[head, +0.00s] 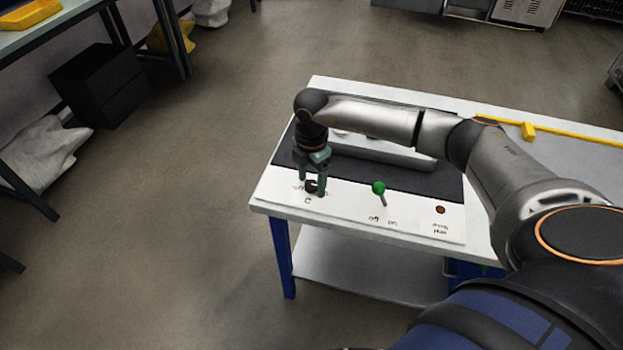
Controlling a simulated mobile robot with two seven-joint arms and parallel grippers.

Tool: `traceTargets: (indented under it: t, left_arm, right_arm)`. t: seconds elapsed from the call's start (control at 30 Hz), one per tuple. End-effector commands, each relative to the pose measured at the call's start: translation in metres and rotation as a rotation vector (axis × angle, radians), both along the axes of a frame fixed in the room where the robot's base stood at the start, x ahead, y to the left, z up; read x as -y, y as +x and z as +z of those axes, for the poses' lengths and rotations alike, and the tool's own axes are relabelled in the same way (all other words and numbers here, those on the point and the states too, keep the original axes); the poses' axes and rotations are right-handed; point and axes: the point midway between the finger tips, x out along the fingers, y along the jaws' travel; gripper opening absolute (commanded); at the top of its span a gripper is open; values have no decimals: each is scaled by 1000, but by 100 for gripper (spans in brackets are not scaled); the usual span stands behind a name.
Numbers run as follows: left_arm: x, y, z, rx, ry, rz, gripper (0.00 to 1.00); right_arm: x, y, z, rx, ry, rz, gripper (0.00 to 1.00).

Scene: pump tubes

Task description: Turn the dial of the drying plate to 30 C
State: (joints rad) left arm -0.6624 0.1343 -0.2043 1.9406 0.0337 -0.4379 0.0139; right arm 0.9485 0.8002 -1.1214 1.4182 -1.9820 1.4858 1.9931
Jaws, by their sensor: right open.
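The drying plate (400,180) is a dark surface with a white front panel on the table. Its dial (311,187) is a small black knob at the panel's left end, with a "C" mark below it. My right gripper (313,190) points down over the dial, its greenish fingers open on either side of it. I cannot tell whether the fingers touch the dial, and the temperature marks around it are partly hidden and too small to read. My left gripper is not in view.
A switch with a green knob (378,188) stands up from the panel, right of the dial, above "off" and "on" labels. A red round light (440,210) sits further right. A yellow bar (575,136) lies along the table's back edge.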

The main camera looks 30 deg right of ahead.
Motion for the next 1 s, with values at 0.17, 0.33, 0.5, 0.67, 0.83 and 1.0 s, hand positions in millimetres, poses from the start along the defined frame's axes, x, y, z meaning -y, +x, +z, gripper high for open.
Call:
traceTargets:
  t: [0.17,0.33,0.5,0.67,0.83,1.0]
  left_arm:
    - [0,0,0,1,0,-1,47]
    - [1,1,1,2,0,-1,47]
    - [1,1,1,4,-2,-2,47]
    - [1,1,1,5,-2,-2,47]
    - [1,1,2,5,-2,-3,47]
    - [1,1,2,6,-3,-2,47]
  right_arm:
    - [0,0,-1,0,0,0,72]
    - [0,0,0,0,1,0,58]
    - [0,0,0,0,1,0,39]
    - [0,0,0,0,1,0,21]
    - [0,0,0,0,1,0,2]
    - [0,0,0,0,1,0,0]
